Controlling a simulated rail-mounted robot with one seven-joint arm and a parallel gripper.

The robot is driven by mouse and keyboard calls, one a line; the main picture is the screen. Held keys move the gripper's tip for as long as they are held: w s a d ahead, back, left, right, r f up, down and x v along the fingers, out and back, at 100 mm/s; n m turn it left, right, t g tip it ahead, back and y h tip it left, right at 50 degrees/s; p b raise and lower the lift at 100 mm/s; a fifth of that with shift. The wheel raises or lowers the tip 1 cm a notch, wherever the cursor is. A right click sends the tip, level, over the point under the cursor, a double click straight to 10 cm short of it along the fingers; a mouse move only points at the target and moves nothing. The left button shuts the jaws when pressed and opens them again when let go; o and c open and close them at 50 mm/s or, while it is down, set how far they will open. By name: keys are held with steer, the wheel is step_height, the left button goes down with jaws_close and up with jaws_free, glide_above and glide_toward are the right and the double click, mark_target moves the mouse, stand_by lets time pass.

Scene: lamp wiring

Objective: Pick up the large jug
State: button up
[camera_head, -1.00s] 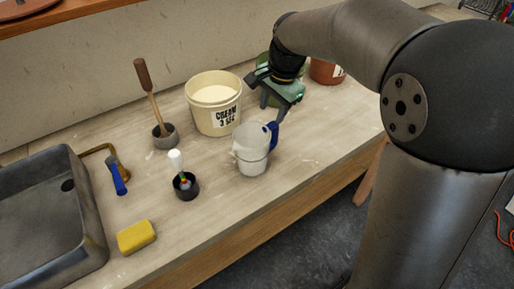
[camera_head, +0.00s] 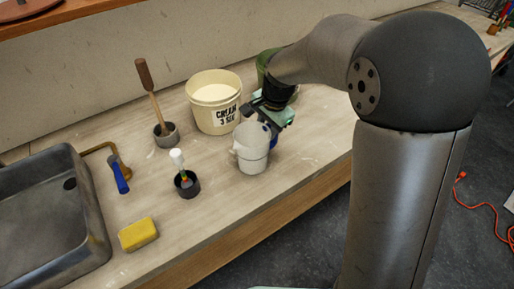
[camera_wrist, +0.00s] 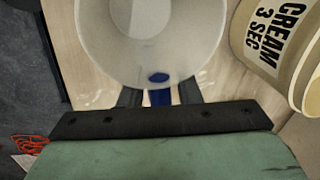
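The large jug (camera_head: 252,150) is a translucent whitish jug with a blue handle, standing upright on the bench. In the wrist view the jug (camera_wrist: 150,40) fills the top middle, with its round opening facing the camera. Its blue handle (camera_wrist: 159,92) lies between the two dark fingers of my gripper (camera_wrist: 160,95), with a gap showing on each side. My gripper (camera_head: 272,128) is open at the handle side of the jug. In the head view the fingertips and most of the handle are hidden.
A cream bucket (camera_head: 216,92) marked "CREAM 3 SEC" stands close behind the jug. A green container (camera_head: 264,66) is partly behind my arm. A dark cup with a brush (camera_head: 187,186), a mallet-like tool (camera_head: 155,95), a yellow sponge (camera_head: 138,234) and a sink (camera_head: 40,220) are left.

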jaws_close()
steer(key=shift+r, duration=0.15)
